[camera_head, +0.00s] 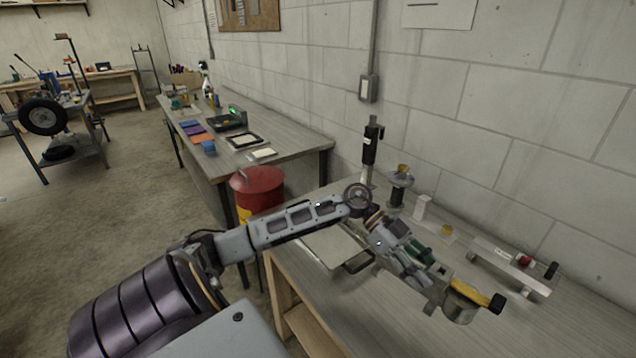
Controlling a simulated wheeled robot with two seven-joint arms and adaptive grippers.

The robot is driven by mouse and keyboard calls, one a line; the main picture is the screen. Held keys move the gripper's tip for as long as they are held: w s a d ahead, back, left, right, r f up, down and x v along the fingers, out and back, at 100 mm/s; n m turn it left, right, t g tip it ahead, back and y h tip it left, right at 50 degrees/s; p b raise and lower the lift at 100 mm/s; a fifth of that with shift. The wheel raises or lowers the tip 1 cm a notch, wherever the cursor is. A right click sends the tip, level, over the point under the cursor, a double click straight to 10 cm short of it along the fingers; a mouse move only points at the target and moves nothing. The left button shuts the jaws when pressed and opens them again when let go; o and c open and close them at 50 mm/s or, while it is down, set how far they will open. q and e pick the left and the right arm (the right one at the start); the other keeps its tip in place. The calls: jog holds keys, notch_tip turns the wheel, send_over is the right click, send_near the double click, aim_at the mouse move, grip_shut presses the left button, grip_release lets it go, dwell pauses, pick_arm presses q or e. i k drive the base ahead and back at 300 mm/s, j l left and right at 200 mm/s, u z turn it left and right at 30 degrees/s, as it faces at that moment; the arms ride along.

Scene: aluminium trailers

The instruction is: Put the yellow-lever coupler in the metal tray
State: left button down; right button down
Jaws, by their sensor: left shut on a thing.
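The yellow-lever coupler (462,307) is a grey metal piece with a yellow lever and a black end, at the lower right of the head view. My left gripper (440,284) is shut on it and holds it over the bench at the right. A flat pale tray (333,243), which looks like the metal tray, lies on the bench left of the gripper. My left arm crosses in front of part of it. My right gripper is not in view.
A grey bar with a red part (510,268) lies right of the coupler. A black-topped upright tool (371,150), a stand with a knob (400,187) and a white block (422,210) stand along the wall. A red drum (258,190) stands left of the bench.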

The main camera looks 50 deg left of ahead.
aim_at(330, 241)
jog(key=j, duration=0.45)
jog(key=i+j+u, duration=0.1)
jog(key=j, duration=0.35)
jog(key=i+j, duration=0.15)
jog(key=j, duration=0.3)
